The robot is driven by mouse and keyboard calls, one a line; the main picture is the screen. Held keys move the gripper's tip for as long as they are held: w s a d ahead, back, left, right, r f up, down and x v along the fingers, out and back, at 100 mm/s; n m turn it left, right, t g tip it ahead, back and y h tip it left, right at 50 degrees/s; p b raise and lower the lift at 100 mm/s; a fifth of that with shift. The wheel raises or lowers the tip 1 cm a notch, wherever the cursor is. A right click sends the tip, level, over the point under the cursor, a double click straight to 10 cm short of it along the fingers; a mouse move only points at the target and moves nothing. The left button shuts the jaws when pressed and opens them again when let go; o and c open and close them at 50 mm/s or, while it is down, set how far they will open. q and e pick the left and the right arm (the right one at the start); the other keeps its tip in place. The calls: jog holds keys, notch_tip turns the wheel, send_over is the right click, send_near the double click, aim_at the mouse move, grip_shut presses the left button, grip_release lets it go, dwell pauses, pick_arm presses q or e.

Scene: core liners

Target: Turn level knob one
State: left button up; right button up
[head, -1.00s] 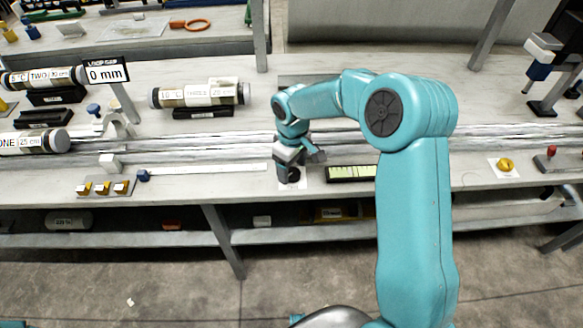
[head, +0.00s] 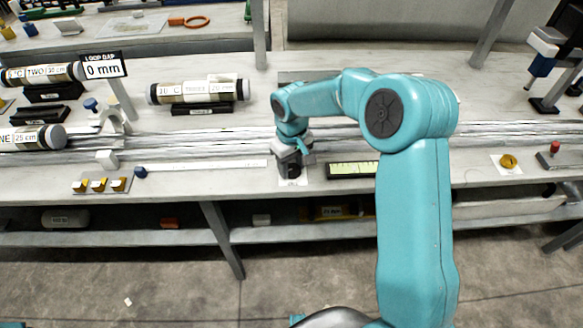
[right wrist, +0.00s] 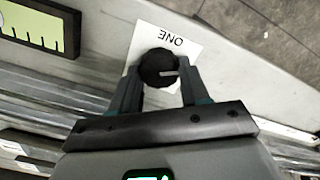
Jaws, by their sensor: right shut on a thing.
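Level knob one is a round black knob with a pale pointer line (right wrist: 158,68) on a white plate marked ONE (right wrist: 180,42) in the right wrist view. In the head view the white plate (head: 292,182) shows at the bench's front edge, with the knob mostly behind my gripper. My right gripper (right wrist: 160,80) is shut on the knob, one finger on each side. In the head view the right gripper (head: 293,168) points down over the plate. My left gripper is not in view.
A green-lit level display (head: 352,170) lies just right of the knob. A yellow knob (head: 508,161) sits farther right.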

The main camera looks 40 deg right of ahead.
aim_at(292, 167)
jog(key=shift+m, duration=0.8)
jog(key=shift+w, duration=0.1)
jog(key=o, duration=1.1)
jog(key=shift+c, duration=0.2)
notch_tip(292, 167, up, 16)
jog(key=p, duration=0.1)
jog(key=shift+r, duration=0.2)
